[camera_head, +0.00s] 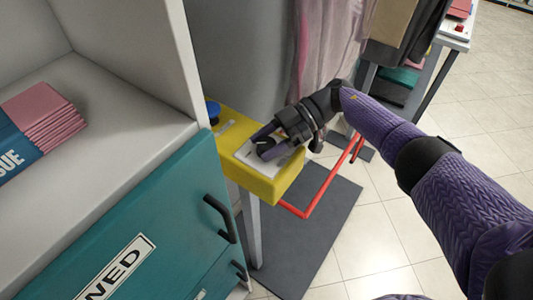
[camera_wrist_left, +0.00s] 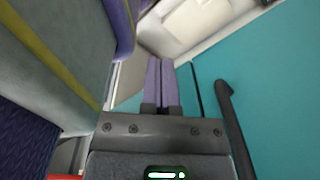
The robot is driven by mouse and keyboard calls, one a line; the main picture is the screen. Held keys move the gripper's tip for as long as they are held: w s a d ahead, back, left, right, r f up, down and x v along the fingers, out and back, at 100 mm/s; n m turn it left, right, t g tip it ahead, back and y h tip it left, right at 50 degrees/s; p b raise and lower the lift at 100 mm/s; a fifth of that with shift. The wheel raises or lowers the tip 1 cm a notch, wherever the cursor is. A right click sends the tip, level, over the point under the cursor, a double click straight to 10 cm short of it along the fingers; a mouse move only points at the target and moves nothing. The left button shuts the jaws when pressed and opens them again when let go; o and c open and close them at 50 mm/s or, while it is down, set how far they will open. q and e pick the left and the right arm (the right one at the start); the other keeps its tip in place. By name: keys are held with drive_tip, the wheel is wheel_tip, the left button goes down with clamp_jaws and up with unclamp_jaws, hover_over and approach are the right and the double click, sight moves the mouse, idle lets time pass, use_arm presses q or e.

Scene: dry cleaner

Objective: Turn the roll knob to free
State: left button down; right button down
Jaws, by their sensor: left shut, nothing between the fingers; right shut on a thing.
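The roll knob (camera_head: 267,147) is a dark knob on a pale plate (camera_head: 247,157) on top of a yellow control box (camera_head: 263,187). My right gripper (camera_head: 268,142) reaches in from the right and is shut on the knob, its fingers on either side of it. The fingers hide part of the knob and its markings, so I cannot tell its setting. My left gripper (camera_wrist_left: 161,85) shows in the left wrist view, shut and empty, near a teal cabinet front. It is not visible in the head view.
A blue button (camera_head: 213,109) sits on the yellow box left of the plate. The teal cabinet (camera_head: 150,235) with black handles (camera_head: 221,219) and the white shelf with a pink stack (camera_head: 41,115) stand at left. A red bar (camera_head: 322,195) runs low over a dark mat.

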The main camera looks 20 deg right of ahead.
drive_tip(key=shift+f+n+g+b, duration=0.3)
drive_tip(key=shift+n+g+b, duration=0.15)
drive_tip(key=shift+b, duration=0.25)
drive_tip(key=shift+r+n+g+b, duration=0.15)
drive_tip(key=shift+n+g+b, duration=0.1)
drive_tip(key=shift+g+b, duration=0.15)
drive_tip(key=shift+c, duration=0.5)
unclamp_jaws()
drive_tip(key=shift+r, duration=0.1)
